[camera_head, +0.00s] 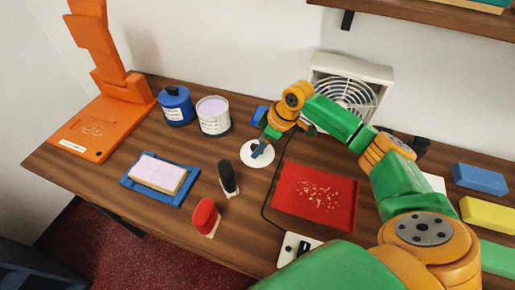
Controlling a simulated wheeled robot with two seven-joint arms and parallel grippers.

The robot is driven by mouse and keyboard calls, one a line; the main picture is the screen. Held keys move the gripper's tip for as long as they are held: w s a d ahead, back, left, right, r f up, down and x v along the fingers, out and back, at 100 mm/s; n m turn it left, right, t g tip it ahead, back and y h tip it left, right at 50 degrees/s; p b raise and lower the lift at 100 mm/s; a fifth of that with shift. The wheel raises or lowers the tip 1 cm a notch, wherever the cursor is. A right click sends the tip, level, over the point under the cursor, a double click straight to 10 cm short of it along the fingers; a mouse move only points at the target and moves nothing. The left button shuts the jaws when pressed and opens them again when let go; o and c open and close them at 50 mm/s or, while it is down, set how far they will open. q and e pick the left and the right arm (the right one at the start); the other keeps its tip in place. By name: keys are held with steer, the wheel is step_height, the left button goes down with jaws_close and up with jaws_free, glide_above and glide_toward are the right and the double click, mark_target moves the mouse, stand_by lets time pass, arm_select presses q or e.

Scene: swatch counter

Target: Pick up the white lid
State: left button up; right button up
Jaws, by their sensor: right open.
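The white lid (249,158) is a flat round disc lying on the wooden counter, near the middle of the view. My right gripper (259,151) is right over the lid, with its fingers pointing down at it and covering part of it. The right gripper is open; I cannot tell whether its fingers touch the lid. My right arm reaches in from the lower right. My left gripper is not in view.
A white tub (213,121) and a blue can (176,108) stand behind left. A black-topped object (228,178) and a red-topped one (205,216) stand in front left. A red tray (290,195) lies right of the lid. A fan (376,76) stands at the wall.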

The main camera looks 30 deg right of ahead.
steer(key=shift+w+f, duration=0.45)
steer(key=shift+f, duration=0.2)
steer(key=shift+s+r, duration=0.1)
steer(key=shift+r, duration=0.05)
jaws_close()
